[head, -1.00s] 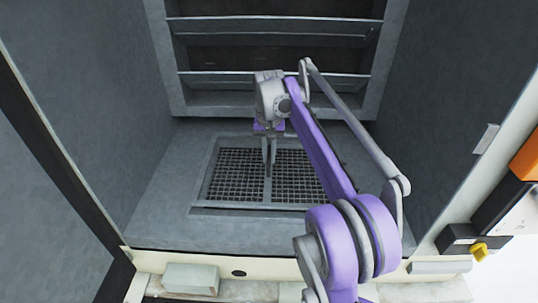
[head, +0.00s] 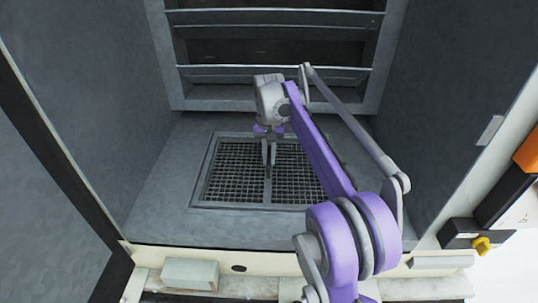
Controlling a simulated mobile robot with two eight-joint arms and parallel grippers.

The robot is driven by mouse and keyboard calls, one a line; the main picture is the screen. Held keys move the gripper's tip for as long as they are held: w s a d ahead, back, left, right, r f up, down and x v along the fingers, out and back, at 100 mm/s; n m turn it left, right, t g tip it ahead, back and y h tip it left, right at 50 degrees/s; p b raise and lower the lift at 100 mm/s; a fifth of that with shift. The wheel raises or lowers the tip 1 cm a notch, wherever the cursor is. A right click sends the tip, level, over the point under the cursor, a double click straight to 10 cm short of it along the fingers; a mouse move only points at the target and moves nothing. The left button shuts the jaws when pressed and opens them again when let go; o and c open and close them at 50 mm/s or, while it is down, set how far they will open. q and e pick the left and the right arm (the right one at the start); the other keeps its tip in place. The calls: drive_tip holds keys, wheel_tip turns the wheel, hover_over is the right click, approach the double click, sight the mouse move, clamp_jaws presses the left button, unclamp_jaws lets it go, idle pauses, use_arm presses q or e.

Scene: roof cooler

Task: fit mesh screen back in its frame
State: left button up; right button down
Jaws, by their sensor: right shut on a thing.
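The mesh screen (head: 236,177) is a dark grid with a grey rim and a middle bar. It lies in the rectangular grey frame (head: 199,198) on the cooler floor and looks about flat. I cannot tell whether it sits fully flush. My right gripper (head: 268,166) points down at the screen's middle, with its fingers shut on the middle bar. The fingers and wrist hide part of that bar, and my right arm covers the screen's right edge. My left gripper is not in view.
Grey side walls (head: 82,100) flank the opening. A slatted back panel (head: 270,72) stands behind the screen. A cream sill (head: 300,264) with a pale block (head: 190,273) runs along the front. The floor left of the frame is clear.

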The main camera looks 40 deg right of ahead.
drive_tip(key=shift+f, duration=0.2)
idle(0.6)
drive_tip(key=c, duration=0.8)
unclamp_jaws()
drive_tip(key=o, duration=0.4)
